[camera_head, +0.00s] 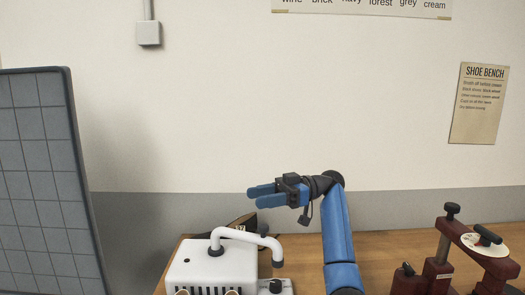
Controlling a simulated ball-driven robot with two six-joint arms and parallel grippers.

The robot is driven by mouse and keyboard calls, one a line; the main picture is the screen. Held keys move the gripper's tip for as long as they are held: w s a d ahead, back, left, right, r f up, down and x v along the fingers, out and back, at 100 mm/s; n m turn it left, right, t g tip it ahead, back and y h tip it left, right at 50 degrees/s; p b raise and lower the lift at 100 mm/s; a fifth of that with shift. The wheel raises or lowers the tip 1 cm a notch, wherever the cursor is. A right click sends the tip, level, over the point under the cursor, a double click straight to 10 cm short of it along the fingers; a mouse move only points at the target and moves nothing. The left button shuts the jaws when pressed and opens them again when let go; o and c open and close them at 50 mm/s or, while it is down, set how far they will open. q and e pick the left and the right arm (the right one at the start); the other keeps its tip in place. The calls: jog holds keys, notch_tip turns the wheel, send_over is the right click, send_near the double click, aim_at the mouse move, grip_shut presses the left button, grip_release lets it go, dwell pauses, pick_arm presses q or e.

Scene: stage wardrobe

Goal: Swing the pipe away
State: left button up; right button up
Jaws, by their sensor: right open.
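The pipe (247,236) is a thick white bent tube. It rises from the top of a white box-shaped machine (192,262) at the left front of the wooden bench, runs right and bends down to a grey end over a small part with a black knob. My right gripper (255,196) has blue fingers pointing left, with a gap between them. It is empty and appears above the pipe in the picture, apart from it. My right arm comes up from the bottom edge, right of the pipe. My left gripper is not in view.
A dark object with a number label (239,228) stands behind the pipe, partly hidden. A dark red device with black knobs and a white disc (484,244) stands at the right. Bare bench (390,245) lies between. A grey gridded panel (40,180) stands at the left.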

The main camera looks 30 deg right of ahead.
notch_tip(320, 180, up, 12)
jog(key=p, duration=0.1)
jog(key=shift+c, duration=0.3)
